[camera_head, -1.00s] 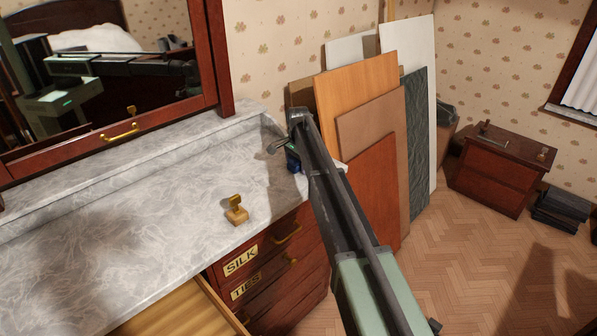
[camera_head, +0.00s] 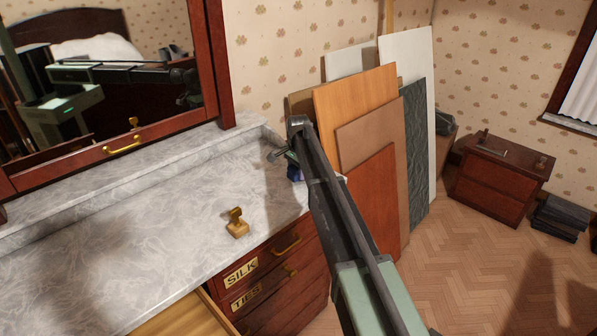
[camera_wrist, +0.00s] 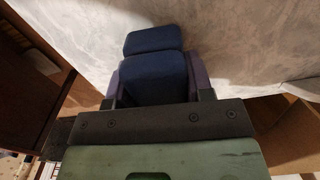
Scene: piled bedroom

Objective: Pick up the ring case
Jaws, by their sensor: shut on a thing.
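The ring case is a small dark blue block (camera_wrist: 152,78) with two padded sections, held between purple-tinted fingers in the wrist view. My gripper (camera_wrist: 155,85) is shut on it. In the head view the blue case (camera_head: 293,171) shows partly, at the far right end of the grey marble dresser top (camera_head: 150,230). The wrist and arm in front hide much of it. I cannot tell whether it touches the marble or hangs just above it.
A small brass piece (camera_head: 237,224) stands on the marble left of my gripper. A mirror (camera_head: 100,70) rises behind the dresser. An open drawer (camera_head: 185,318) sticks out in front. Leaning boards (camera_head: 375,200) stand close to the right. The marble's left part is clear.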

